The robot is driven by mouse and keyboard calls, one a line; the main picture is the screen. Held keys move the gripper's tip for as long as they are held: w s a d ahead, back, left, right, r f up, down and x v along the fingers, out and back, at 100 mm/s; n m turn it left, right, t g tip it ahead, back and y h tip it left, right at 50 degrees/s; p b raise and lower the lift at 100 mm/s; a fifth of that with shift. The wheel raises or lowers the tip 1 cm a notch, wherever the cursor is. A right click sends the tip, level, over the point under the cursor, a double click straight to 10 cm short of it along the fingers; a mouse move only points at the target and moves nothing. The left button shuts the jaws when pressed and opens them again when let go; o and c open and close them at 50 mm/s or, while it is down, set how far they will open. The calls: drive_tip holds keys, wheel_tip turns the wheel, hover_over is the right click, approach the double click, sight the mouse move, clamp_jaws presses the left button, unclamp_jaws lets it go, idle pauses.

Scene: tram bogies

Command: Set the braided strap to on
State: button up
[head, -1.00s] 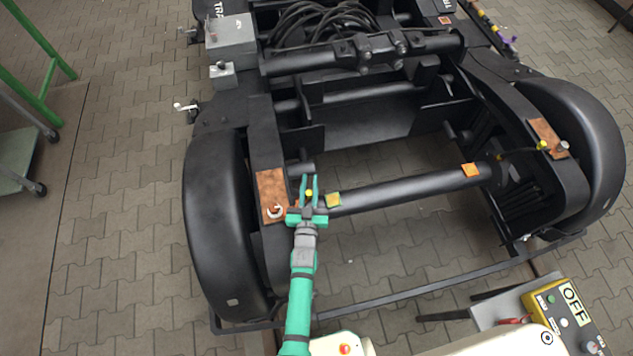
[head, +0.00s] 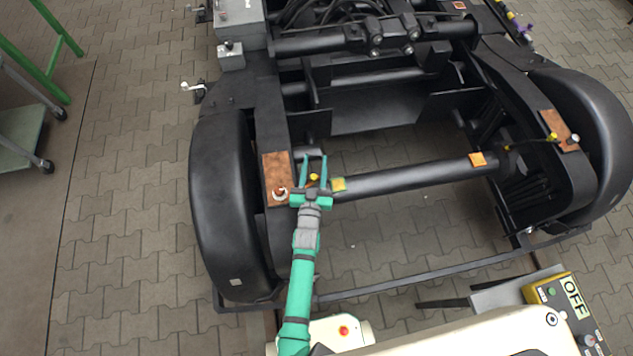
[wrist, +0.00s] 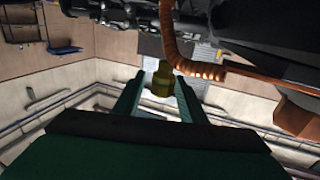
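A copper-coloured braided strap (wrist: 195,68) curves across the upper right of the wrist view. Its yellow end piece (head: 314,178) sits between the fingers of my gripper (head: 314,162) in the head view, beside the left copper plate (head: 277,178). In the wrist view the yellow end piece (wrist: 163,80) stands between the two green fingers, with a gap on each side. My gripper is open around it, not clamped. The plate carries a round stud with a pale ring (head: 280,194). Most of the strap is hidden in the head view by the gripper.
A black axle tube (head: 415,174) runs rightward, with a yellow tag (head: 339,184) and an orange tag (head: 478,159). Black wheel covers flank the frame (head: 222,205). A yellow control box with an OFF sign (head: 574,298) stands at lower right. Paving beneath the axle is clear.

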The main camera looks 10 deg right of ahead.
drive_tip(key=s+r, duration=0.1)
drive_tip(key=r, duration=0.1)
drive_tip(key=s+r, duration=0.3)
drive_tip(key=r, duration=0.1)
drive_tip(key=shift+s+a+r, duration=0.3)
drive_tip(key=shift+s+a, duration=0.05)
drive_tip(key=s+a+r, duration=0.1)
drive_tip(key=s+r, duration=0.3)
drive_tip(key=s, duration=0.5)
drive_tip(key=shift+s+a+r, duration=0.15)
drive_tip(key=shift+a+r, duration=0.05)
drive_tip(key=shift+a, duration=0.1)
